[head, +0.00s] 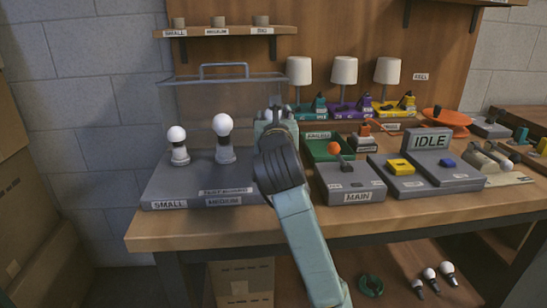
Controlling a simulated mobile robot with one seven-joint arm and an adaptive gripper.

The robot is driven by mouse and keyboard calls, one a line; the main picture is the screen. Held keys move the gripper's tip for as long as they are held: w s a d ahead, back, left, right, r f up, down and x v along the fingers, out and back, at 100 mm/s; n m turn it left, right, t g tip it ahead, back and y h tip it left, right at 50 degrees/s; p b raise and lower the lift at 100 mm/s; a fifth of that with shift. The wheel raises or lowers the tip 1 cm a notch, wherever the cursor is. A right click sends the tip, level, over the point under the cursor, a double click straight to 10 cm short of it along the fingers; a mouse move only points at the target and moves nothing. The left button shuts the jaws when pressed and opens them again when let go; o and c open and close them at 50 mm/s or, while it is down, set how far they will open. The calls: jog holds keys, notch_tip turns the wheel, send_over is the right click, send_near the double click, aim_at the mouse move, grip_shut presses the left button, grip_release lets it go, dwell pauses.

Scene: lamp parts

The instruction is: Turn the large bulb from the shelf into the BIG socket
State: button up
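The wall shelf (290,30) carries short holders above labels SMALL, MEDIUM and BIG. The BIG holder (261,20) shows no bulb standing in it. The grey test board (165,190) has one white bulb (177,135) upright at SMALL and a larger one (222,125) upright at MEDIUM. My arm hides the board's right end, and the BIG socket cannot be seen. My gripper (275,113) is above that end, pointing away from the camera. I cannot see whether its fingers are open or hold a bulb.
A clear raised guard (190,80) stands behind the board. Lamps with white shades (344,70) stand at the back. A MAIN switch box (355,196) and an IDLE panel (430,139) lie right of my arm. Several bulbs (430,276) lie below the table.

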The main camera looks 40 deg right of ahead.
jog(key=shift+d+f+m+g+h+b, duration=0.1)
jog(key=shift+f+m+g+h+b, duration=0.25)
jog(key=shift+b, duration=2.8)
jog(key=shift+s+g+b, duration=0.1)
jog(key=shift+g+b, duration=0.15)
jog(key=shift+b, duration=1.4)
jog(key=shift+a+r+m+g+h+b, duration=0.2)
jog(key=shift+m+g+h+b, duration=0.4)
jog(key=shift+b, duration=0.8)
jog(key=shift+a+r+h, duration=0.1)
jog(key=shift+h, duration=0.15)
jog(key=shift+a+m+g+h+b, duration=0.1)
jog(key=shift+m+g+h+b, duration=0.75)
jog(key=shift+b, duration=1.85)
jog(key=shift+w+m+g+h+b, duration=0.2)
jog(key=shift+m+g+h+b, duration=0.45)
jog(key=shift+m+g+b, duration=0.7)
jog(key=shift+a+g+h+b, duration=0.1)
jog(key=shift+g+h+b, duration=0.3)
jog(key=shift+g+b, duration=0.4)
jog(key=shift+w+r+m+g+h+b, duration=0.1)
jog(key=shift+m+g+h+b, duration=0.4)
jog(key=shift+m+g, duration=1.05)
jog(key=shift+g, duration=0.25)
